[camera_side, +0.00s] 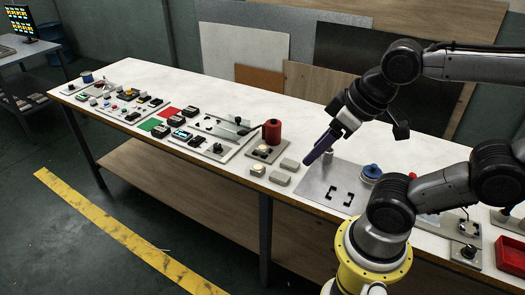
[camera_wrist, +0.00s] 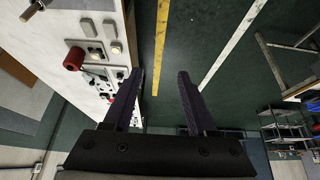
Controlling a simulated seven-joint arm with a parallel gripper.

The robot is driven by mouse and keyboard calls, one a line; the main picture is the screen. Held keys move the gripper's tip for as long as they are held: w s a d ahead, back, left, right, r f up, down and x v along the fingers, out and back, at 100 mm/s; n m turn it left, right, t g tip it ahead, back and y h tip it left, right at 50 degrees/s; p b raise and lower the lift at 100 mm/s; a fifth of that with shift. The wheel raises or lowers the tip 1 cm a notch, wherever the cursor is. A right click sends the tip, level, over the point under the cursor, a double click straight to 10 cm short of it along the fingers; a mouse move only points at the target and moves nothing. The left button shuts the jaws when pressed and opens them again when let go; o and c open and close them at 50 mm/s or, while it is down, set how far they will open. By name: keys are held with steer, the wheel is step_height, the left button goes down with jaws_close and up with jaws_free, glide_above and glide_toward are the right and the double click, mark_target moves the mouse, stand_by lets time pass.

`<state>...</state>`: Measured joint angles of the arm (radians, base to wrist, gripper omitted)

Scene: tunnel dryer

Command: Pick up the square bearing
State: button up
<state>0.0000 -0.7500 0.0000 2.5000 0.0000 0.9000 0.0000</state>
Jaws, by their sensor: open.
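I cannot tell for sure which part is the square bearing. A dark square-based part (camera_side: 466,253) with a light centre sits near the bench's front right. Small pale blocks (camera_side: 280,179) lie on the bench left of the metal plate, below and left of my gripper. They also show as pale blocks (camera_wrist: 109,29) in the wrist view.
The metal plate (camera_side: 318,186) has black corner brackets. A blue-topped round part (camera_side: 371,172) stands beside it. A red bin (camera_side: 510,256) is at the far right. Several small parts crowd the bench's left.

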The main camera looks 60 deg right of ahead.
steer(key=w+d+r+n+h, duration=0.1)
steer(key=w+d+r+n, duration=0.1)
steer(key=w+r+n, duration=0.3)
steer(key=n+g+h, duration=0.4)
steer(key=n+g, duration=0.2)
steer(key=n, duration=0.7)
glide_above(262, 148)
steer(key=a, duration=0.2)
step_height(262, 148, down, 26)
steer(key=shift+s, duration=0.1)
steer(key=shift+y, duration=0.3)
steer(key=shift+a+x, duration=0.15)
steer(key=shift+x, duration=1.35)
steer(key=shift+a+x, duration=0.1)
steer(key=shift+x, duration=1.35)
steer(key=shift+w, duration=0.25)
jaws_close()
